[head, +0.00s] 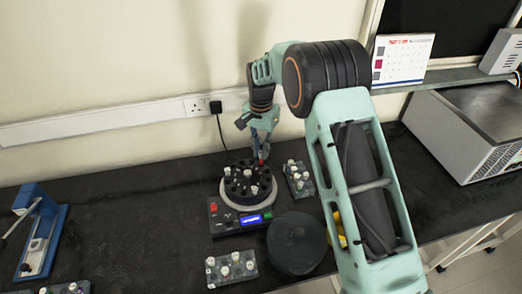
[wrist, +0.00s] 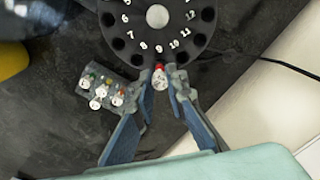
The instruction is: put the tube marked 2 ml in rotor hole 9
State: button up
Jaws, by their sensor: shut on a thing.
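My gripper (wrist: 161,88) is shut on a tube (wrist: 160,80) with a pale cap and a red part; any volume mark on it is too small to read. The dark rotor (wrist: 190,40) has a ring of numbered holes. The held tube is at the rotor's near edge, just below number 9 in the wrist view; its lower end and hole 9 are hidden, so I cannot tell whether it is in the hole. In the head view my gripper (head: 262,150) is at the back right of the rotor (head: 233,188), which holds several white-capped tubes.
A tube rack (head: 302,189) stands right of the rotor and another rack (head: 233,279) in front. A round black lid (head: 296,243) lies front right of the centrifuge's display (head: 251,219). A blue device (head: 40,235) stands far left. Open bench lies between it and the rotor.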

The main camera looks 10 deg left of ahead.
aim_at(261, 164)
jog(key=shift+f+b, duration=0.45)
jog(key=shift+f, duration=0.15)
dwell(0.7)
jog(key=shift+f+b, duration=0.75)
jog(key=shift+f, duration=0.5)
jog(key=o, duration=0.8)
jog(key=shift+c, duration=0.2)
jog(key=o, duration=0.3)
jog(key=shift+r, duration=0.15)
